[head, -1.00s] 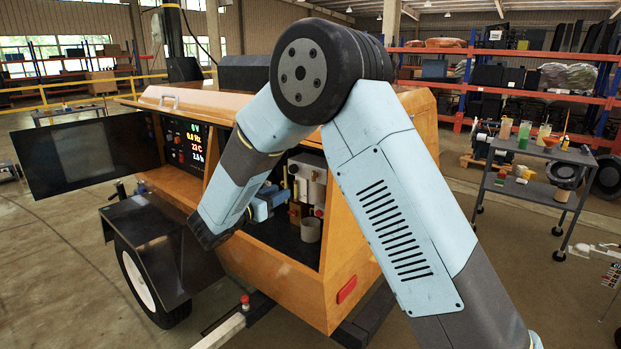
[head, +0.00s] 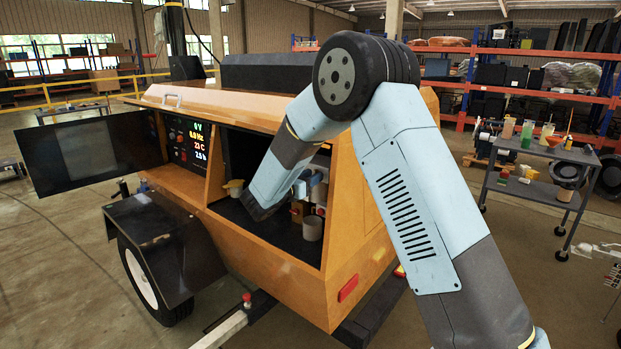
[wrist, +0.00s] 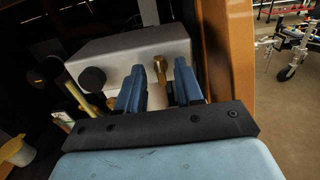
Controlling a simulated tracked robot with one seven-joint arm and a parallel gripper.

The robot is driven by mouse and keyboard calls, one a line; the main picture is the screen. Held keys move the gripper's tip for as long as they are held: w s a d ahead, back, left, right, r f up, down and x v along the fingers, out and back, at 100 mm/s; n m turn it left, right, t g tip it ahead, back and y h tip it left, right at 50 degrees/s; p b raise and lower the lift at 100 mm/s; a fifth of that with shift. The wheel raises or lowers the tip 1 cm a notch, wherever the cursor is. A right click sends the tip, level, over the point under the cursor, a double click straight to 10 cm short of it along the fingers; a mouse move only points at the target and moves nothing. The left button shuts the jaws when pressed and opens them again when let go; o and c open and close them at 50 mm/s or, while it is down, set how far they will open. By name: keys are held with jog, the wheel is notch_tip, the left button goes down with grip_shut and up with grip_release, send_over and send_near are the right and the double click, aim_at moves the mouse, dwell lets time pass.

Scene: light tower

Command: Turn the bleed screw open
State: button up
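In the wrist view the two blue fingers of my gripper (wrist: 160,80) stand apart with a gap between them. They point at a pale grey box (wrist: 125,48) with a black round knob (wrist: 92,80) on its face. A brass fitting (wrist: 183,68), possibly the bleed screw, rises beside the right finger. I cannot tell whether they touch. A pale cylinder shows low between the fingers. In the head view my gripper (head: 314,182) is inside the open bay of the orange trailer (head: 355,225), partly hidden by my arm.
A grey cup (head: 312,228) stands on the bay floor below my gripper. The orange side wall (wrist: 230,60) is close on the right. A cart (head: 540,180) stands far right.

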jog(key=shift+w+d, duration=0.1)
grip_shut()
dwell(0.3)
jog(key=shift+m, duration=0.3)
jog(key=m, duration=1.7)
jog(key=shift+d+f, duration=0.25)
jog(key=shift+f, duration=0.1)
jog(key=shift+s+m, duration=0.2)
jog(key=shift+m, duration=0.1)
